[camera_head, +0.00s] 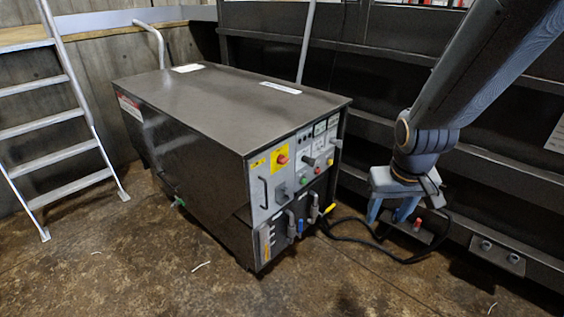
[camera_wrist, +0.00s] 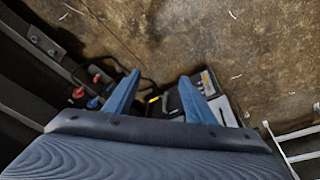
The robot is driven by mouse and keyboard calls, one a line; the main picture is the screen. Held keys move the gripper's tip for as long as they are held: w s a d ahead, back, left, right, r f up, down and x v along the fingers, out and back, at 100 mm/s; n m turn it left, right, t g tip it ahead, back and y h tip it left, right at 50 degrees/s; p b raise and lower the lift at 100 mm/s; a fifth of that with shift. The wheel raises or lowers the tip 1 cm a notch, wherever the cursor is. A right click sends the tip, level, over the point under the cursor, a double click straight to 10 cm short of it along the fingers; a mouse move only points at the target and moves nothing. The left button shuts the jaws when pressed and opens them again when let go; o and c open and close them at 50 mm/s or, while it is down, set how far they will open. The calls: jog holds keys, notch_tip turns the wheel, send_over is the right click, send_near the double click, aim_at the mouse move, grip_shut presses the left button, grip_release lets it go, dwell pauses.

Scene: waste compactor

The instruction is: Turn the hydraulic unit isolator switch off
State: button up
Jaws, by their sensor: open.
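The hydraulic unit (camera_head: 230,95) is a dark box-shaped cabinet in the middle of the head view. Its front control panel (camera_head: 258,195) carries a red knob on a yellow plate (camera_head: 282,158), a dark handle or knob (camera_head: 310,161), a grey switch (camera_head: 280,191) and small buttons. My gripper (camera_head: 389,213) is open and empty, pointing down to the right of the unit, apart from the panel. In the wrist view its two blue fingers (camera_wrist: 157,92) are spread, and part of the unit (camera_wrist: 212,82) shows beyond the right finger.
Valves with coloured handles (camera_head: 300,226) stick out low on the unit's front. A black hose (camera_head: 375,248) runs from there to fittings at the dark ribbed wall (camera_head: 470,185). A ladder (camera_head: 65,150) stands at left. The brown floor (camera_head: 370,290) in front is mostly clear.

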jog(key=w+f+n+t+b, duration=0.1)
jog(key=w+f+n+t, duration=0.15)
jog(key=w, duration=1.05)
jog(key=n+t+y+b, duration=0.4)
jog(key=n+t+y, duration=0.25)
jog(key=y, duration=0.85)
send_near(287, 161)
jog(key=x, duration=0.2)
jog(key=shift+n+g, duration=0.3)
jog(key=shift+g, duration=0.1)
jog(key=shift+p+x, duration=0.35)
jog(key=shift+x, duration=3.15)
jog(key=shift+r, duration=0.2)
jog(key=c, duration=1)
jog(key=shift+c, duration=0.2)
